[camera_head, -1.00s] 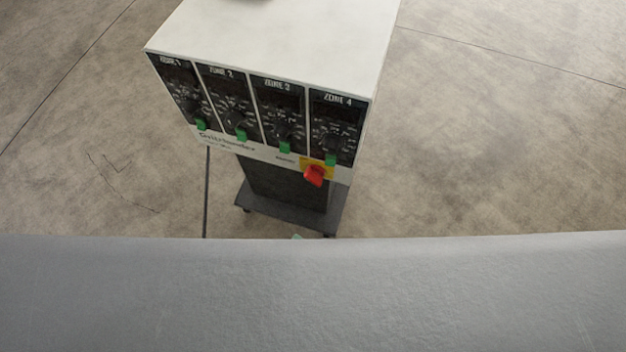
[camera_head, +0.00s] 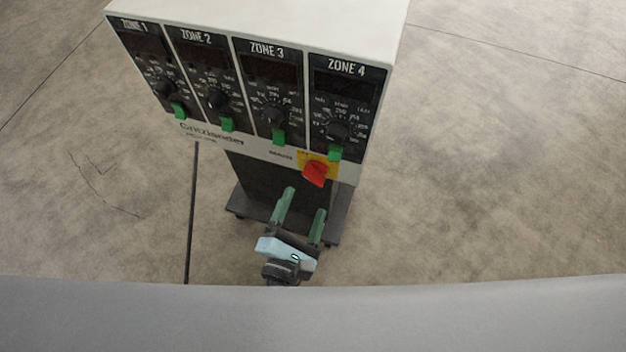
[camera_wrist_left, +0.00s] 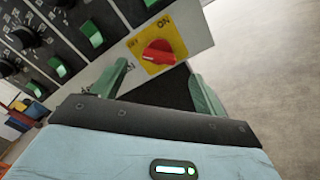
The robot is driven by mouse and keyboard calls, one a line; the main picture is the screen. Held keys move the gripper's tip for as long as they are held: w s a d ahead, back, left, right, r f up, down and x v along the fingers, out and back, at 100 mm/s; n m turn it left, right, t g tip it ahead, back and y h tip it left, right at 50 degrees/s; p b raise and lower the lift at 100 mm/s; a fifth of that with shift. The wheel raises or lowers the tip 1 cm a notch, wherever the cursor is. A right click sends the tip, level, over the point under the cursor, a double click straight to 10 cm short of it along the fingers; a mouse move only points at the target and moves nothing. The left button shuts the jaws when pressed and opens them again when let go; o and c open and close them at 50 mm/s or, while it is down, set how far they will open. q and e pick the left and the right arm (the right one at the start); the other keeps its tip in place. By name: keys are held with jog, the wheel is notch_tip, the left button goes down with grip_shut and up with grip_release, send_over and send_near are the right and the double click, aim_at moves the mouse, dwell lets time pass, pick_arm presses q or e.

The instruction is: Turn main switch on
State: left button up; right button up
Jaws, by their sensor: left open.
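The main switch (camera_head: 315,172) is a red rotary knob on a yellow plate at the lower right of the control box front, below the Zone 4 panel. In the left wrist view the red knob (camera_wrist_left: 158,52) sits on its yellow plate, with OFF at its left and ON at its upper right. My left gripper (camera_head: 302,205) is open and empty, with green fingers pointing up toward the switch from below. In the wrist view the fingers (camera_wrist_left: 155,80) stand apart on either side, below the knob, not visibly touching it. My right gripper is not in view.
The white control box (camera_head: 270,18) has several zone panels with black dials and green rocker switches (camera_head: 278,137). It stands on a dark wheeled base (camera_head: 240,203). Concrete floor (camera_head: 480,170) around it is clear. Orange and blue items (camera_wrist_left: 25,108) show at the wrist view's left.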

aim_at(314, 182)
pick_arm(q)
jog(key=x, duration=0.6)
jog(key=shift+w+d, duration=0.1)
jog(key=shift+w, duration=0.25)
jog(key=shift+c, duration=0.2)
jog(key=c, duration=0.9)
